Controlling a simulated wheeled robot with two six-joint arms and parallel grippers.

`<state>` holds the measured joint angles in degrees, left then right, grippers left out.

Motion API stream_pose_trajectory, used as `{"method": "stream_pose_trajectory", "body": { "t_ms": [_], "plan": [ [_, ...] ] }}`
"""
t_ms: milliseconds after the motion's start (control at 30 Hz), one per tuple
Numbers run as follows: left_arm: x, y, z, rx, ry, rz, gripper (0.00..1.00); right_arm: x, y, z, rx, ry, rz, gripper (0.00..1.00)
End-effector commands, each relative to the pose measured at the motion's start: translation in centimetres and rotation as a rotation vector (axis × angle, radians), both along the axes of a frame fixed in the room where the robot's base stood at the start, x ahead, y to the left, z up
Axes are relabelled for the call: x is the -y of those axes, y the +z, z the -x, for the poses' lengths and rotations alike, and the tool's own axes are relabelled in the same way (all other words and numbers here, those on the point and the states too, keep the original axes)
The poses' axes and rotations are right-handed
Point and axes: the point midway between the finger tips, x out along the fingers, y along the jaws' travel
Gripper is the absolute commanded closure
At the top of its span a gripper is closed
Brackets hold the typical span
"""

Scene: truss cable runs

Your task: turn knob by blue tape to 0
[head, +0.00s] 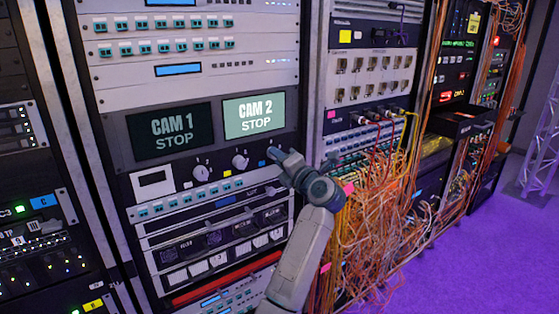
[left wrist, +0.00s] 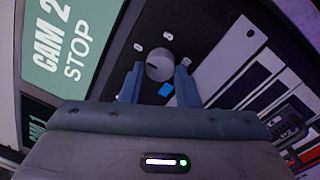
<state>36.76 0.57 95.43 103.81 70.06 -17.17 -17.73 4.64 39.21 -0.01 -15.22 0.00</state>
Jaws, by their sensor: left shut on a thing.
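A round grey knob (left wrist: 159,66) sits on a dark panel with a small blue tape (left wrist: 167,89) beside it, in the left wrist view. Small white marks surround the knob; their numbers and the pointer's setting are too small to read. My left gripper (left wrist: 159,74) has one finger on each side of the knob and is shut on it. In the head view my left gripper (head: 274,154) reaches the panel and hides this knob.
Two other knobs, a left one (head: 201,173) and a middle one (head: 240,161) by yellow tape (head: 227,173), sit left of my gripper. Above are the CAM 1 screen (head: 171,131) and CAM 2 screen (head: 254,115), both reading STOP. Orange cables (head: 375,215) hang close on the right.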

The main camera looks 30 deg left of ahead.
Motion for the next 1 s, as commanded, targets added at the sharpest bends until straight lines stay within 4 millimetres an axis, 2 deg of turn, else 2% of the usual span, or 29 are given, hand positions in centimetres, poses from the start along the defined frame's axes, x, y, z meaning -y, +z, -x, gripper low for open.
{"method": "stream_pose_trajectory", "body": {
  "t_ms": [67,100,200,567,767,833,1000],
  "plan": [
    [0.0,0.1,0.0,0.002,-0.001,0.0,0.94,0.0,0.0,0.1,-0.001,0.0,0.0,1.0],
    [0.0,0.1,0.0,0.001,-0.001,-0.001,0.69,0.0,0.0,0.1,-0.002,0.0,0.0,1.0],
    [0.0,0.1,0.0,0.001,-0.001,-0.001,0.5,0.0,0.0,0.1,-0.002,0.0,0.0,1.0],
    [0.4,-0.1,0.1,0.0,-0.001,0.0,0.49,0.0,-0.2,0.2,-0.004,0.0,0.0,1.0],
    [3.1,-0.6,1.3,0.001,-0.003,0.004,0.49,0.0,-0.8,-0.3,-0.013,0.0,0.001,1.0],
    [4.4,-0.7,1.8,0.001,-0.003,0.005,0.49,0.1,-0.1,-2.0,0.003,0.004,0.003,1.0],
    [7.2,-0.9,3.0,0.001,-0.003,0.005,0.49,-0.1,0.8,-4.4,0.01,0.006,0.002,1.0]
  ]
}}
